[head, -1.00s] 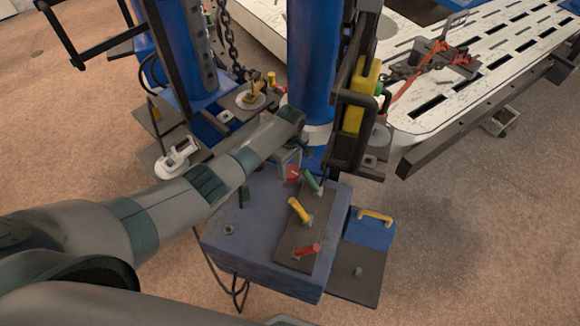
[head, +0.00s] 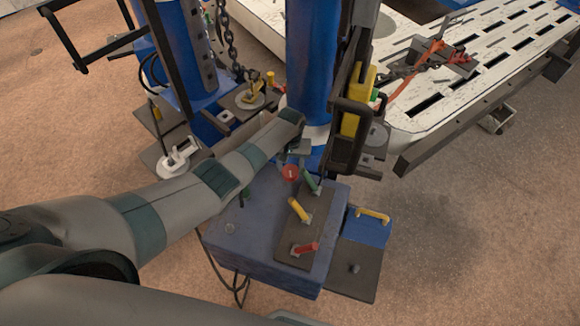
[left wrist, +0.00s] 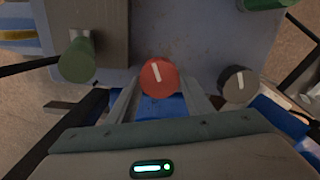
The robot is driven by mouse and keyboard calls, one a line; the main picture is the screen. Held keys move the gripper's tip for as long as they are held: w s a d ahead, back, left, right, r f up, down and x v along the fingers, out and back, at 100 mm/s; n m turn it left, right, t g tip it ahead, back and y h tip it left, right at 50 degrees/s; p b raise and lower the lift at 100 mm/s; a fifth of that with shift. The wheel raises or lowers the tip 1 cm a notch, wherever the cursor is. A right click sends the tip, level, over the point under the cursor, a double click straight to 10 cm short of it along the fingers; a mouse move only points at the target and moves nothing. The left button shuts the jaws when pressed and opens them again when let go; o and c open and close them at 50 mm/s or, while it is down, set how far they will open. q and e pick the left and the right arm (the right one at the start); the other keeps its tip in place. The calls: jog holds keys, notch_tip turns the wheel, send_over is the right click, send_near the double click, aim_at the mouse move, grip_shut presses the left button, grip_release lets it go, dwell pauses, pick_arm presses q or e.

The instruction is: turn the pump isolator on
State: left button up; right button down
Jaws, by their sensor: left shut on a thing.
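The pump isolator appears to be the round red knob (head: 290,173) with a white mark, on the blue pump box (head: 232,262). In the left wrist view the red knob (left wrist: 159,78) sits between the fingertips, its white mark nearly upright and leaning a little left. My left gripper (head: 291,161) is shut on this knob; its fingers (left wrist: 158,92) flank it. The knob's sides are partly hidden by the fingers. My right gripper is not in view.
Green (head: 311,181), yellow (head: 299,209) and red (head: 306,249) levers stand on a dark plate beside the knob. A black knob (left wrist: 238,84) is right of it in the wrist view. A blue column (head: 312,60) rises behind; chains and a slotted bench (head: 440,110) lie beyond.

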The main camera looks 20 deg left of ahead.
pick_arm(q)
jog(key=shift+d+m, duration=0.15)
jog(key=shift+m, duration=2.15)
jog(key=o, duration=1)
jog(key=shift+o, duration=0.2)
